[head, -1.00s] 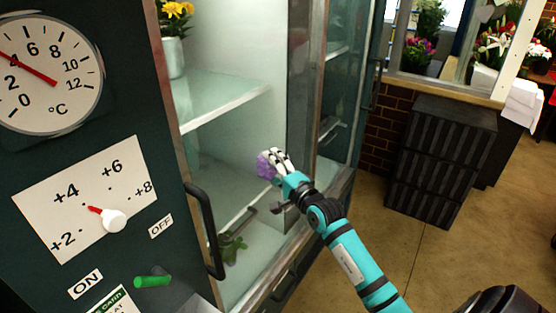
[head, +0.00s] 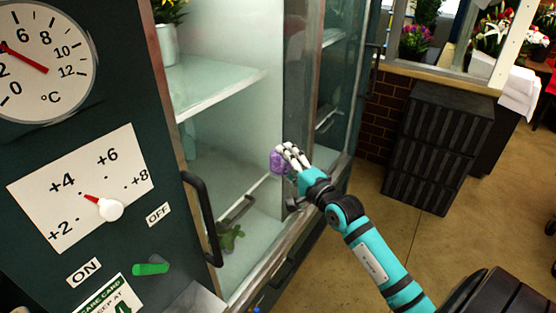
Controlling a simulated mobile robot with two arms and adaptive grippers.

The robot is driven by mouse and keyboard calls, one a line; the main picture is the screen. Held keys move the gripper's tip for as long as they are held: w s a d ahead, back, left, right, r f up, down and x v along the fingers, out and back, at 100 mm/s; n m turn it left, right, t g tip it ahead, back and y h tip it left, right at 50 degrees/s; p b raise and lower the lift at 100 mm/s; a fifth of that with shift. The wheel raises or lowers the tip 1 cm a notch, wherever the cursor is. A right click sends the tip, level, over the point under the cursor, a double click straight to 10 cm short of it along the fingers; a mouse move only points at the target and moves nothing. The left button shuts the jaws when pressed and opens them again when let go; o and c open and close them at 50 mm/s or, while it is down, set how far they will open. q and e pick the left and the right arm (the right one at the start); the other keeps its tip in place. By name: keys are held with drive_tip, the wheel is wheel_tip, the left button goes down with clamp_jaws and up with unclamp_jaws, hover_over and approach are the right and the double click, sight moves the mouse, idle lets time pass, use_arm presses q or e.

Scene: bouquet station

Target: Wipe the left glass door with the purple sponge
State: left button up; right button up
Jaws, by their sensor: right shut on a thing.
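My right gripper (head: 288,160) is shut on the purple sponge (head: 277,162). It holds the sponge at the front of the flower cooler, near the metal upright between its two bays. The left glass door (head: 225,150) spans the left bay, with a black handle (head: 203,220) at its left edge. The glass is clear, so I cannot tell for sure whether the sponge touches it. My left gripper is not in view.
Behind the glass are a shelf (head: 212,85), yellow flowers in a white pot (head: 167,42) and a green leafy piece (head: 230,238) low down. A dial panel (head: 80,188) is at left. Black stacked crates (head: 436,147) stand at right beside open floor (head: 400,240).

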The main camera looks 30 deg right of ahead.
drive_tip(key=shift+s+d, duration=0.15)
drive_tip(key=shift+s, duration=0.15)
drive_tip(key=s, duration=0.1)
drive_tip(key=s+d, duration=0.1)
drive_tip(key=shift+s, duration=0.4)
idle(0.4)
